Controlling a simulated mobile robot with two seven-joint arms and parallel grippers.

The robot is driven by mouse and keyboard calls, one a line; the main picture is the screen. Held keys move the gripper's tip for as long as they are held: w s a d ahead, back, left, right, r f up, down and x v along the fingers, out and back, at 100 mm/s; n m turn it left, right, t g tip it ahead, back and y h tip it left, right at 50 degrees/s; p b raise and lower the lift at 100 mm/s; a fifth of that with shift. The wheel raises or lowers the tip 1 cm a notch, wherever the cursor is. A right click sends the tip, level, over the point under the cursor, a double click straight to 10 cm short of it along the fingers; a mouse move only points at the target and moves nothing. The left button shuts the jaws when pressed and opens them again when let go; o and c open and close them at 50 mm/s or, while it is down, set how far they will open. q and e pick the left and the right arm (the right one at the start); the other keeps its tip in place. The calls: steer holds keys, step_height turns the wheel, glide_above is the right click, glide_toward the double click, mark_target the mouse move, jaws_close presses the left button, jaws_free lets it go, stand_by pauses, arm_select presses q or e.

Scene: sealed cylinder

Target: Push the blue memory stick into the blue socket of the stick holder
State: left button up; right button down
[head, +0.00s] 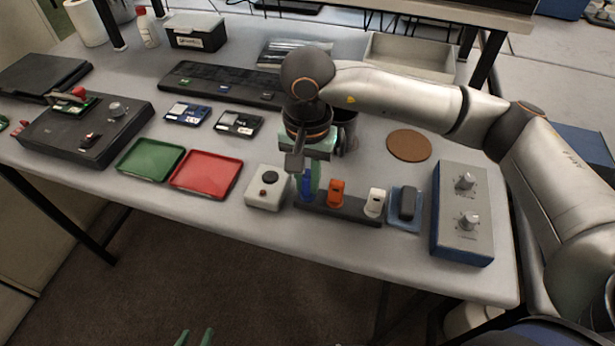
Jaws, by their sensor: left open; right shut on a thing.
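The stick holder (345,208) is a dark bar near the front edge of the table. The blue memory stick (306,188) is upright at its left end. My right gripper (311,178) reaches down from above, its green fingers shut on the blue stick. The blue socket is hidden beneath the stick and fingers, so I cannot tell how deep the stick sits. An orange stick (336,192) and a white stick (375,202) stand upright in the holder to the right. My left gripper (195,338) is open and empty at the bottom edge, in front of the table.
A white box with a black knob (267,188) stands close left of the holder. A blue pad with a dark object (405,206) and a grey-blue two-knob box (463,213) are to the right. Red (206,174) and green (150,160) trays lie further left. A brown coaster (409,145) lies behind.

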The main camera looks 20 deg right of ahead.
steer(key=shift+f+b, duration=0.35)
steer(key=c, duration=0.7)
jaws_free()
steer(key=shift+c, duration=0.2)
steer(key=shift+r, duration=0.15)
step_height(320, 180, up, 12)
steer(key=shift+r+b, duration=0.15)
steer(key=shift+b, duration=0.2)
steer(key=shift+s, duration=0.1)
